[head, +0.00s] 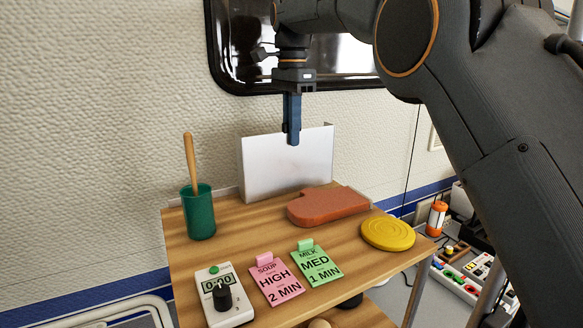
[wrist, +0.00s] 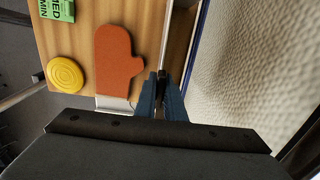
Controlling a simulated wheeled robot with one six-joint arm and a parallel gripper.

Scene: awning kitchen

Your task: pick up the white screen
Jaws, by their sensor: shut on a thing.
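The white screen (head: 270,170) is a flat white panel standing upright at the back of the wooden table, close to the wall. My gripper (head: 292,138) points down at the panel's top edge, right of its middle. Its blue fingers are shut on the panel, one finger in front of it. In the wrist view my gripper (wrist: 161,78) shows its two fingertips close together, with the panel's thin edge between them. A small pale part (wrist: 114,104) shows beside the fingers. The panel's lower edge appears at table height; I cannot tell whether it touches the table.
The wooden table (head: 215,255) also bears a green cup (head: 199,212) with a wooden stick, an orange-red mitt (head: 328,206), a yellow disc (head: 388,233), pink (head: 276,281) and green (head: 318,264) cards, and a timer (head: 225,297). A dark window (head: 235,45) is above.

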